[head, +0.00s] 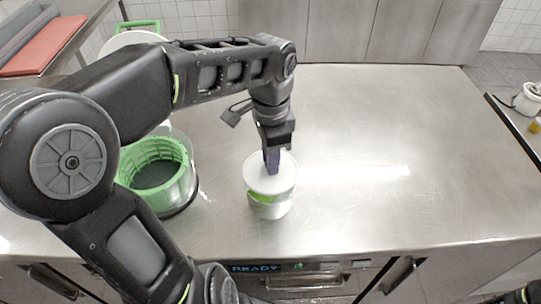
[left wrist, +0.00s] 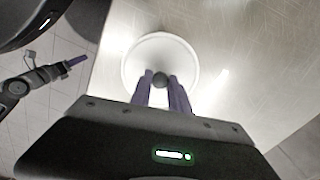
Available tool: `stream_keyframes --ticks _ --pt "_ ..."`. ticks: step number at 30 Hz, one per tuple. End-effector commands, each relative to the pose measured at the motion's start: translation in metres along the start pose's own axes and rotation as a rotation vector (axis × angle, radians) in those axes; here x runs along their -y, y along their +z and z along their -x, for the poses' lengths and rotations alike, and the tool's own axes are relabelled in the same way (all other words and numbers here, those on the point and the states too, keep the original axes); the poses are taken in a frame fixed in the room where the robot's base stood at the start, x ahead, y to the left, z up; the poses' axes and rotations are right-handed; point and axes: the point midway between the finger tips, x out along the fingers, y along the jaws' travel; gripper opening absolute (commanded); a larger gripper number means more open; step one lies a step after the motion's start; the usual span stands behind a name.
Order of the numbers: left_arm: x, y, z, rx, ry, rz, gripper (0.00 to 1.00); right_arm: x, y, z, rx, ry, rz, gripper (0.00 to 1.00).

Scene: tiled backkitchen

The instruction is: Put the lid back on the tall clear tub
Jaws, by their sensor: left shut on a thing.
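The white round lid (head: 256,180) has a dark knob (left wrist: 160,79) at its middle. My left gripper (head: 271,166) points down and is shut on the knob, with a purple finger on each side in the left wrist view (left wrist: 162,82). The clear tub (head: 270,209) stands upright on the steel counter, with something green inside. The lid covers its mouth in the head view; I cannot tell whether it is seated or just above the rim. My right gripper (left wrist: 76,61) shows small in the left wrist view, away to the side; its opening is unclear.
A clear bowl with a green basket (head: 155,163) stands left of the tub, partly behind my left arm. A red board (head: 45,45) lies on a side surface at back left. The steel counter (head: 400,150) is clear right of the tub. Its front edge is close.

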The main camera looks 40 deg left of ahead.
Motion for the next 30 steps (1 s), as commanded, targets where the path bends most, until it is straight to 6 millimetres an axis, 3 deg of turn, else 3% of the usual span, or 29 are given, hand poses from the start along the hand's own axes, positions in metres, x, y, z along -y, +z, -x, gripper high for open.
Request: stream_keyframes --ticks 3,10,30 --pt "0.0 0.0 -0.016 0.0 0.001 0.001 0.0 -0.004 -0.001 -0.012 -0.003 -0.003 0.002 0.36" --pt "0.0 0.0 -0.03 0.001 0.001 -0.001 0.0 -0.005 -0.003 -0.02 -0.007 -0.007 0.005 0.36" --pt "0.0 0.0 -0.032 0.0 0.001 0.0 0.0 -0.006 -0.003 -0.021 -0.007 -0.008 0.006 0.36"
